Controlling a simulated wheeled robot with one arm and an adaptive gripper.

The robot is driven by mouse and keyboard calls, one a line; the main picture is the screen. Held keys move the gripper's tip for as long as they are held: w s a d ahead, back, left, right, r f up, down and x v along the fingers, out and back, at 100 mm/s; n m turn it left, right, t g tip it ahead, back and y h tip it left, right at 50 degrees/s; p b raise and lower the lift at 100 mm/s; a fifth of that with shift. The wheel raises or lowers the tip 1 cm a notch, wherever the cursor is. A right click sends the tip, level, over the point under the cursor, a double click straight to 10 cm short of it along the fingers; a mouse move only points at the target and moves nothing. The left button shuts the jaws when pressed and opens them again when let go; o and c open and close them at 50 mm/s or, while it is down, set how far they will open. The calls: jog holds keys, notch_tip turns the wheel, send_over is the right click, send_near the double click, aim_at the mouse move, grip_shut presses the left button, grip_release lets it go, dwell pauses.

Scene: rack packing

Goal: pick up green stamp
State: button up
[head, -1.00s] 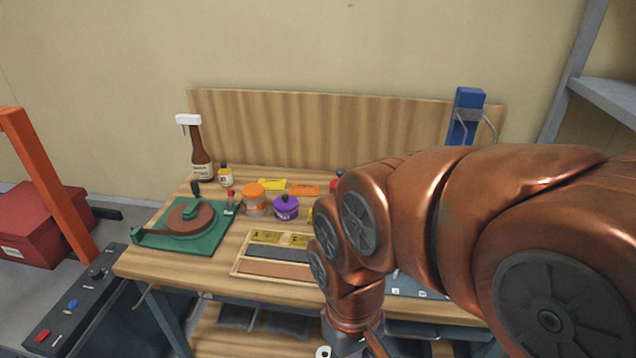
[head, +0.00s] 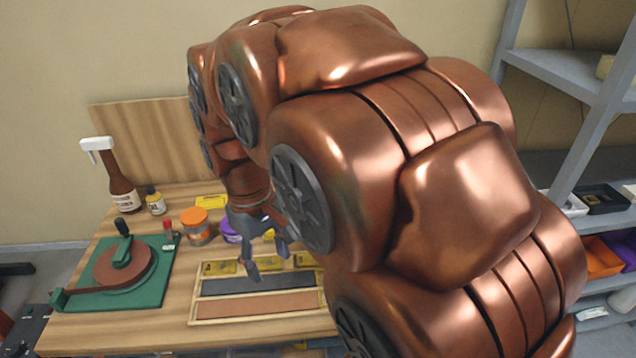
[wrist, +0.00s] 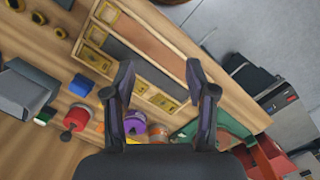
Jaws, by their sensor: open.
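My gripper (head: 266,257) is open and empty above the wooden tray's back edge. The wrist view shows its two dark fingers (wrist: 162,82) spread, with nothing between them. I cannot single out the green stamp for certain. A small green item (wrist: 43,117) lies at the left of the wrist view, beside a grey box, well away from my fingers. In the head view, a small red-topped piece with a pale green base (head: 168,234) stands beside the green turntable base. My arm hides the bench's right part there.
The wooden tray (head: 192,308) holds dark and brown strips and brass plates. An orange-lidded jar (head: 195,226) and a purple jar (head: 231,231) stand behind it. The green turntable base (head: 160,262) and spray bottle (head: 120,185) are left. Shelving (head: 560,75) stands right.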

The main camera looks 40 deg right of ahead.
jog(key=w+d+n+b, duration=0.1)
jog(key=w+d+n, duration=0.3)
jog(key=w+d, duration=1.65)
jog(key=w+d+f+n, duration=0.1)
jog(key=w+d+f, duration=0.1)
jog(key=d, duration=0.3)
jog(key=w+d+f+n+t+b, duration=0.1)
jog(key=w+d+f+n, duration=0.1)
jog(key=d+f, duration=0.3)
jog(key=w+d+f+n, duration=0.2)
jog(key=d+f, duration=0.1)
jog(key=d, duration=0.4)
jog(key=shift+w+f, duration=0.15)
jog(key=shift+f, duration=0.1)
jog(key=shift+d+f+n+t, duration=0.3)
jog(key=shift+d+f+n, duration=0.05)
jog(key=shift+d+n, duration=0.05)
jog(key=shift+f, duration=1.25)
jog(key=shift+s+f+p, duration=0.15)
jog(key=shift+f+p, duration=0.4)
jog(key=shift+f, duration=0.15)
jog(key=shift+s+f+p, duration=0.15)
jog(key=shift+f+p, duration=0.35)
jog(key=shift+f, duration=1.3)
